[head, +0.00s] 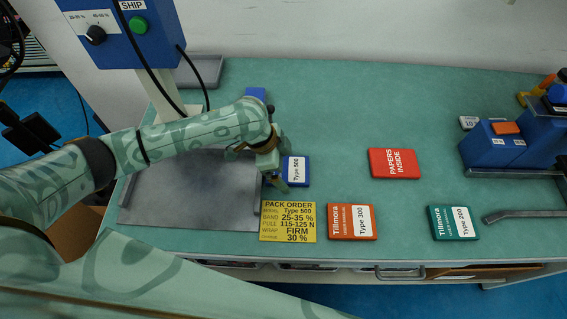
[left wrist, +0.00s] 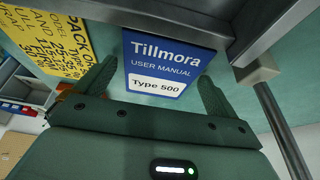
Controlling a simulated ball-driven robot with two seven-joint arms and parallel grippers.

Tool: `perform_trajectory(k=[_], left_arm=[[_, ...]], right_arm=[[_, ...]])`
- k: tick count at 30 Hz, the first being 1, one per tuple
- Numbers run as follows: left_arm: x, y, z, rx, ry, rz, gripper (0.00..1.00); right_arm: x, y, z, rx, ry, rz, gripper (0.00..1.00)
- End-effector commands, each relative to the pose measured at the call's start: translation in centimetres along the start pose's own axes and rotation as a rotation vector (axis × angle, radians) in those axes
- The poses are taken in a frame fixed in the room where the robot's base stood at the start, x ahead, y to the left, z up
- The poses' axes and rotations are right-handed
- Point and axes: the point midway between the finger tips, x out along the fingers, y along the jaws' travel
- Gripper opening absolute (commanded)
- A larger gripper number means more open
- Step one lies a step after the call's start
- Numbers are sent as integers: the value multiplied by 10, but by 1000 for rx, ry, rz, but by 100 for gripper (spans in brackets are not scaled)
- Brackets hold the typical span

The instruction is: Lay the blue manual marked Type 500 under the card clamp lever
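The blue manual marked Type 500 (head: 297,171) lies on the green bench, just right of the grey plate. In the left wrist view the manual (left wrist: 165,62) shows its title and white Type 500 label. My left gripper (head: 277,180) is at its left side in the head view. In the left wrist view its two green fingers (left wrist: 157,85) stand apart, one to each side of the manual, with a gap at the left finger. My right gripper is not in view. I cannot tell for certain which part is the card clamp lever; a grey bar (head: 525,214) lies at the right.
A yellow pack order card (head: 288,221), an orange Type 300 manual (head: 352,222), a green Type 200 manual (head: 453,223) and a red box (head: 394,163) lie nearby. A blue device (head: 500,150) stands at the right.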

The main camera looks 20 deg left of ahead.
Motion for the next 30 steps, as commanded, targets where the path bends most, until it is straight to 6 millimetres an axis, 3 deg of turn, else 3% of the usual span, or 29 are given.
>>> perform_trajectory(k=[11, 24, 30], left_arm=[[-8, 0, -2, 0, 0, -1, 99], [-103, -1, -3, 0, 1, -3, 99], [-122, 0, -2, 0, 1, 0, 99]], right_arm=[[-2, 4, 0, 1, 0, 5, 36], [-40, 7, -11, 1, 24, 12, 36], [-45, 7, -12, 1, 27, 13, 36]])
